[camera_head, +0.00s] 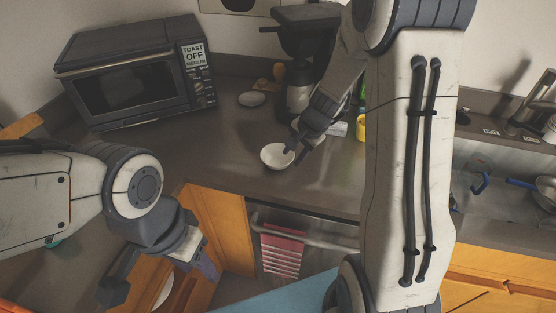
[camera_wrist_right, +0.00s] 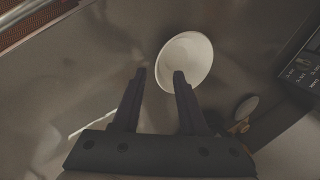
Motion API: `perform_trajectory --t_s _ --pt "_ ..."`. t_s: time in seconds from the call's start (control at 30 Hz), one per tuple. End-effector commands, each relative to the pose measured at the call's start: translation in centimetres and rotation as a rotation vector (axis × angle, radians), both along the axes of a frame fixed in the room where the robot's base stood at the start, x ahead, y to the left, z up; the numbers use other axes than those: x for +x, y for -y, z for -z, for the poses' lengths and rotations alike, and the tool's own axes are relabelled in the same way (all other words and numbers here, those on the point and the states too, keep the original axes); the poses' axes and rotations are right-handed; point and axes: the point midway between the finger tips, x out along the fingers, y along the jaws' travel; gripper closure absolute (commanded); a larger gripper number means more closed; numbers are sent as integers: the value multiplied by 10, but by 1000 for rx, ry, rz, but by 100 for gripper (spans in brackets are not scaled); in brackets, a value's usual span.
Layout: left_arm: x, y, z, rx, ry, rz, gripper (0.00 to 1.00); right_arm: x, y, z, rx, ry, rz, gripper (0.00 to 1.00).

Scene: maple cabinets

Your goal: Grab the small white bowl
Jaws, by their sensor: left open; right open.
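The small white bowl (camera_head: 277,156) stands upright on the dark counter, near its front edge. My right gripper (camera_head: 296,150) is at the bowl's right side in the head view. In the right wrist view the bowl (camera_wrist_right: 185,60) lies just beyond the fingertips, and the right finger overlaps its lower rim. That right gripper (camera_wrist_right: 159,75) is open with nothing between its fingers; I cannot tell whether it touches the bowl. My left gripper (camera_head: 160,275) is low at the left, in front of the cabinets and away from the bowl, and holds nothing visible.
A toaster oven (camera_head: 130,80) stands at the back left. A small white dish (camera_head: 251,98) and a coffee maker (camera_head: 300,75) are behind the bowl. A yellow cup (camera_head: 360,127) is to the right. A reddish towel (camera_head: 282,252) hangs below the counter. The counter left of the bowl is clear.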

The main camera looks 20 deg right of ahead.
Motion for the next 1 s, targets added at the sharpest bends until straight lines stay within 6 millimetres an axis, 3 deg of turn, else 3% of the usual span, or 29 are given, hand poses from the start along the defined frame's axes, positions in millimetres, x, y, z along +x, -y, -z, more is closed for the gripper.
perform_trajectory --t_s 0.3,0.6,0.73,1.0 --pt "0 0 6 0 0 0 50 14 -11 41 0 -1 0 57" --pt "0 0 6 0 0 0 50 16 -12 45 0 0 -1 57" --pt "0 0 6 0 0 0 50 15 -11 44 0 0 -1 100" --pt "0 0 6 0 0 0 50 15 -12 45 -1 -1 -2 100"
